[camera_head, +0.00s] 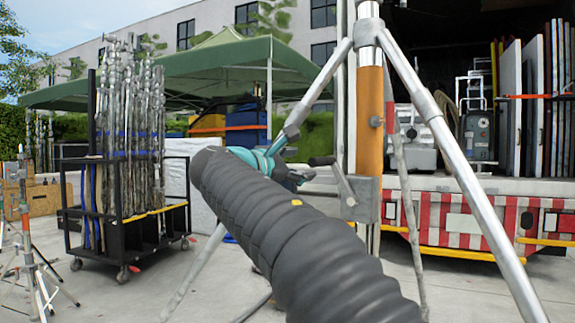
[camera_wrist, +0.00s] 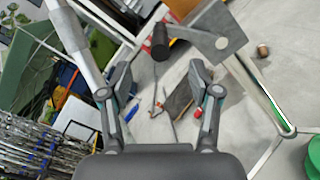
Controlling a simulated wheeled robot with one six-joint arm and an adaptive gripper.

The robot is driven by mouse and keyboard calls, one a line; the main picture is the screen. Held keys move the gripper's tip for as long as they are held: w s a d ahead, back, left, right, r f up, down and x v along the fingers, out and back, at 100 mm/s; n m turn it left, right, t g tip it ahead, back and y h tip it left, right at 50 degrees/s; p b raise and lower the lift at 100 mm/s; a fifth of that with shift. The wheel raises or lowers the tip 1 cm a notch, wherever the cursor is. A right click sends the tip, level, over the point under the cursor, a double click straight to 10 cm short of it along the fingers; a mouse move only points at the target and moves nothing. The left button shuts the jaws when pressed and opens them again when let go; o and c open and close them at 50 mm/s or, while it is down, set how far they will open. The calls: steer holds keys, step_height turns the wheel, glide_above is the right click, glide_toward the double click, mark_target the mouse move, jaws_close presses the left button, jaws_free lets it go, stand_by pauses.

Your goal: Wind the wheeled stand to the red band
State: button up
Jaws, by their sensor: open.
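The wheeled stand has an orange column (camera_head: 370,120) with silver legs, upright on the right of the head view. A grey winch box (camera_head: 367,200) sits low on the column and also shows in the wrist view (camera_wrist: 217,32). Its crank ends in a black handle (camera_head: 322,161), seen in the wrist view (camera_wrist: 160,42) just beyond and between my fingertips. My gripper (camera_head: 292,162) is open and empty, left of the handle; its spread fingers show in the wrist view (camera_wrist: 160,70).
A truck with a red-and-white striped tail (camera_head: 440,215) stands behind the stand. A black cart (camera_head: 120,225) of metal stands is at left. A silver leg (camera_head: 465,180) slopes down at right. A small brown cylinder (camera_wrist: 263,50) and a green round thing (camera_wrist: 314,155) lie on the concrete.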

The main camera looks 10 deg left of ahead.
mark_target(320, 162)
steer(key=p+x, duration=0.2)
steer(key=x, duration=0.4)
steer(key=shift+w+d+r, duration=0.15)
steer(key=shift+w+d, duration=0.05)
steer(key=shift+w, duration=0.05)
steer(key=shift+p+x, duration=0.6)
steer(key=shift+x, duration=0.5)
